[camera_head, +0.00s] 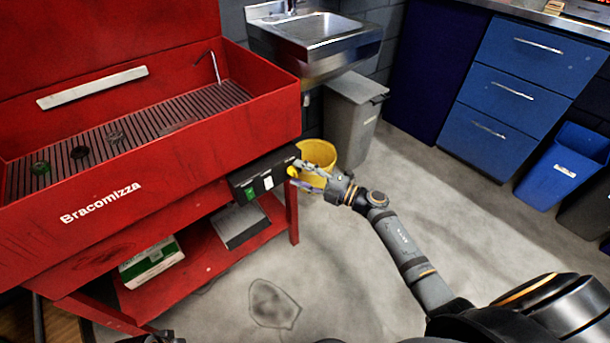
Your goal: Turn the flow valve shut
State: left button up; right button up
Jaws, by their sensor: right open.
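A dark control box (264,177) hangs under the front right corner of the red parts washer (170,160). A small yellow knob (293,171) at the right end of the box looks like the flow valve. A green switch and a white plate also show on the box. My right gripper (305,175) comes from the right, open, with its fingers at the yellow knob. I cannot tell whether they touch it. The knob's exact angle is too small to read. My left gripper cannot be made out; only dark arm parts show at the bottom edge.
A yellow bucket (318,155) stands right behind my right gripper, with a grey bin (354,115) beyond it. A steel sink (315,40) is on the back wall. Blue drawers (515,90) and a blue bin (562,168) are at the right. The middle floor is clear.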

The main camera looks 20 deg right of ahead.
jog(key=v, duration=1.2)
